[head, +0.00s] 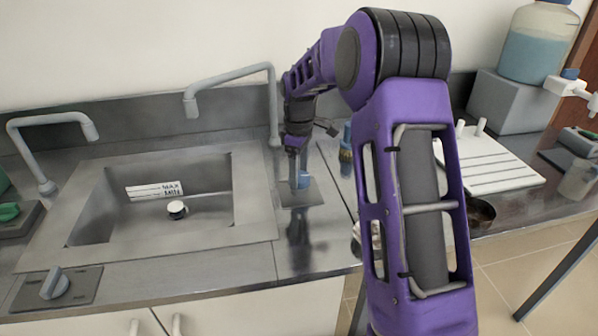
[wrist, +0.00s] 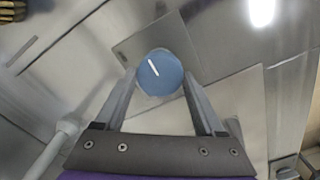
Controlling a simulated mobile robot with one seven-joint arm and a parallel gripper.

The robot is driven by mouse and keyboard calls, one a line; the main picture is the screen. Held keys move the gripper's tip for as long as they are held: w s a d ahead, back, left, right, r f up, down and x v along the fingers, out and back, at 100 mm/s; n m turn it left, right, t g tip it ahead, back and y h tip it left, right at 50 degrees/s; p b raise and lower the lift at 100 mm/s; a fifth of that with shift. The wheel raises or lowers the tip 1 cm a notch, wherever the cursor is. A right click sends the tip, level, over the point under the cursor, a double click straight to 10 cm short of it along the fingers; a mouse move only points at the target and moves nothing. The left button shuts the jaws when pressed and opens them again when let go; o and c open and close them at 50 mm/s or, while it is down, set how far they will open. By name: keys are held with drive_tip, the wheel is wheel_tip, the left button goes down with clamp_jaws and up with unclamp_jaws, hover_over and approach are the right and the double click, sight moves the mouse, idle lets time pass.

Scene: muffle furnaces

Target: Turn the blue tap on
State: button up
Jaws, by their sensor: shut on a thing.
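The blue tap (head: 304,180) is a round knob on a square grey plate (head: 314,195), right of the sink. In the wrist view the blue tap (wrist: 158,68) shows from above, with a white line on its top slanting from upper left to lower right. My gripper (head: 297,174) reaches down to the knob from above. In the wrist view my gripper (wrist: 159,82) has one finger on each side of the knob and is shut on it. The finger contact is partly hidden in the head view.
A steel sink (head: 255,215) with two grey spouts (head: 230,75) (head: 45,120) lies left of my gripper. A grey-blue knob (head: 54,283) sits at the front left. A white rack (head: 490,165) and a blue-liquid container (head: 535,45) stand to the right.

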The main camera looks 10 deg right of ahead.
sight(299, 176)
drive_tip(key=shift+r, duration=0.1)
drive_tip(key=shift+r+n+p, duration=0.1)
drive_tip(key=shift+n+p, duration=1.05)
drive_tip(key=shift+n, duration=0.15)
drive_tip(key=shift+n+p, duration=1.35)
drive_tip(key=shift+n, duration=0.85)
drive_tip(key=o, duration=1.4)
drive_tip(key=shift+c, duration=0.2)
wheel_tip(299, 176, up, 17)
drive_tip(key=p, duration=0.2)
